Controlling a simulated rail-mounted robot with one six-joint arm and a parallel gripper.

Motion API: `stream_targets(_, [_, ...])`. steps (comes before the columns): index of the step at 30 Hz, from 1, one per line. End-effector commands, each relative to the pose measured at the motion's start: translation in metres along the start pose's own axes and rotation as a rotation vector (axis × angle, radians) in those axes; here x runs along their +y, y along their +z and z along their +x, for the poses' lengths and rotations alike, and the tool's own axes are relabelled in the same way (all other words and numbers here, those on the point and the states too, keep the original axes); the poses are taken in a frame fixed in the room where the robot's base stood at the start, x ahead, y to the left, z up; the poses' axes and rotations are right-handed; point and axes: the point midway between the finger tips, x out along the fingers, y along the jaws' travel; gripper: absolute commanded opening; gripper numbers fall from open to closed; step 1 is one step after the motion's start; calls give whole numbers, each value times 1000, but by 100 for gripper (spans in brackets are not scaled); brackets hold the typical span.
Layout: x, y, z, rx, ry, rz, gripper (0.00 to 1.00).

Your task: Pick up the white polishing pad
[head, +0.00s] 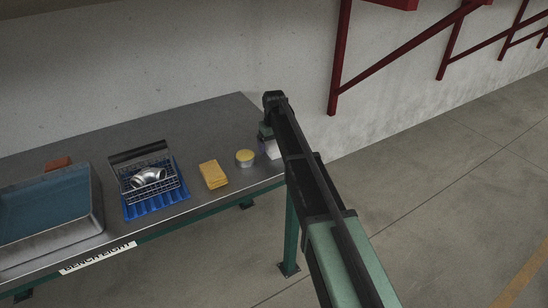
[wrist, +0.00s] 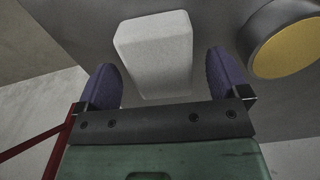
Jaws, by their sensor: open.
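The white polishing pad (wrist: 155,45) is a pale block with rounded edges, lying on the grey bench top. In the wrist view it sits between and slightly ahead of the two purple fingers of my gripper (wrist: 163,72). The fingers are apart, with a gap on each side of the pad, and the gripper is open and empty. In the head view my gripper (head: 267,138) is over the right end of the bench (head: 225,112), and only a small white part of the pad (head: 272,149) shows beside it; my arm hides the rest.
A round tin with a yellow top (head: 245,158) stands just left of the pad. Further left are a yellow sponge (head: 213,175), a blue tray (head: 156,207) with a wire basket and metal casting, a large grey basin (head: 98,205) and a reddish block (head: 58,163). The bench's right edge is close.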

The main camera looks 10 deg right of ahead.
Motion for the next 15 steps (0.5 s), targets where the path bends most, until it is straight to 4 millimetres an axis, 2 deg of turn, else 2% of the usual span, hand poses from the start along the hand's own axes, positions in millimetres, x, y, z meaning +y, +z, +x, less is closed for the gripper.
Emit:
stream_targets(1, [0,0,15,0,0,0,94])
stream_targets(8, [0,0,11,0,0,0,94])
stream_targets(15, [0,0,10,0,0,0,57])
